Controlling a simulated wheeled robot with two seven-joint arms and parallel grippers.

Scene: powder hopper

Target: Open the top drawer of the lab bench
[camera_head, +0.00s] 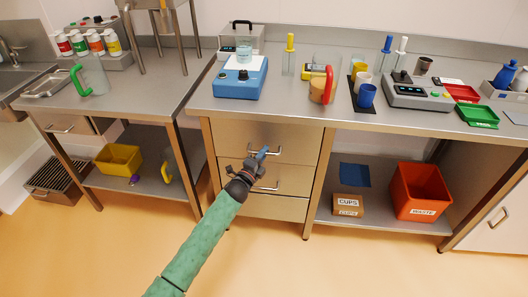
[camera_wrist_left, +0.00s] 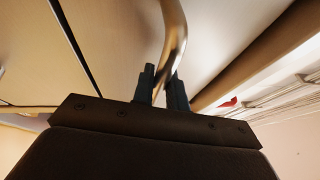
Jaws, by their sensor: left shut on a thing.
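The lab bench (camera_head: 205,106) has a stack of drawers under its left end. The top drawer (camera_head: 300,142) has a plain metal front and looks flush with the bench. Its bar handle (camera_head: 275,152) is partly hidden by my left gripper (camera_head: 260,155). In the left wrist view, the gripper's dark fingers (camera_wrist_left: 163,90) stand on both sides of the curved metal handle (camera_wrist_left: 174,35) and are shut on it. The drawer's inside is not visible. My right gripper is not in view.
Lower drawers (camera_head: 290,180) with a bar handle (camera_head: 268,187) sit below, near my left forearm. An orange waste bin (camera_head: 420,190) and a cups box (camera_head: 348,205) are on the shelf to the right. The floor before the drawers is clear.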

